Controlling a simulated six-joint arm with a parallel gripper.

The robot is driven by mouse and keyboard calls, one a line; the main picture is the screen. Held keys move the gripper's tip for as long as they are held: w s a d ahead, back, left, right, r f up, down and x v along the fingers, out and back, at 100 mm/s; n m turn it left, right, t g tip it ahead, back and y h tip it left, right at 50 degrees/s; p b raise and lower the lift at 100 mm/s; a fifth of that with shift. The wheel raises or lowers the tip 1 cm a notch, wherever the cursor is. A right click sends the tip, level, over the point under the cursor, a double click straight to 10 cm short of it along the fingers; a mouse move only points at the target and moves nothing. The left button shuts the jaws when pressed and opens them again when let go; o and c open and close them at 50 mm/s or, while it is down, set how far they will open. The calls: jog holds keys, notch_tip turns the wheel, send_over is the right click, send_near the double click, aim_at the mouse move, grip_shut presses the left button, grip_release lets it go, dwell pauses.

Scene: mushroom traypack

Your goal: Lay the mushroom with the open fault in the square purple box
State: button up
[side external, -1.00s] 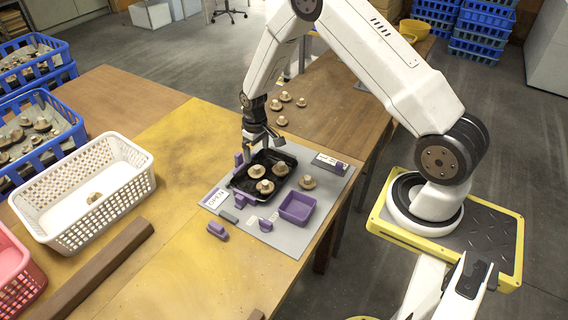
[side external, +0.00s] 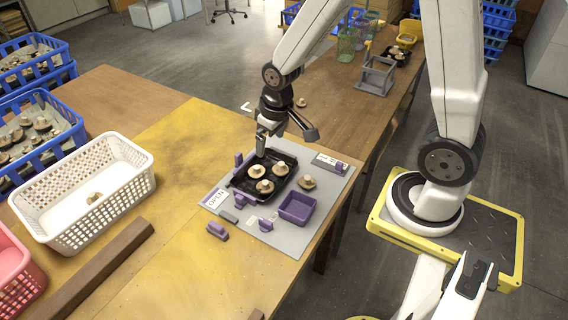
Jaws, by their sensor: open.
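A square purple box (side external: 297,208) stands empty on the grey mat, toward its front right. A black tray (side external: 243,187) left of it holds 3 mushrooms: one at the back (side external: 257,171), one in front (side external: 265,187) and one at the right (side external: 280,169). Another mushroom (side external: 307,182) lies on the mat right of the tray. I cannot tell which mushroom has the open fault. A white card reading OPEN (side external: 215,198) lies at the mat's left. My gripper (side external: 286,142) is open and empty above the back edge of the tray.
Small purple pieces (side external: 217,231) lie on and around the grey mat (side external: 286,239). A second card (side external: 328,161) is at the mat's back right.

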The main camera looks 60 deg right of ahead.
jog(key=s+a+r, duration=0.2)
jog(key=s, duration=0.4)
jog(key=shift+s+r+t, duration=0.15)
jog(key=shift+t, duration=0.15)
jog(key=shift+a, duration=0.1)
jog(key=c, duration=0.7)
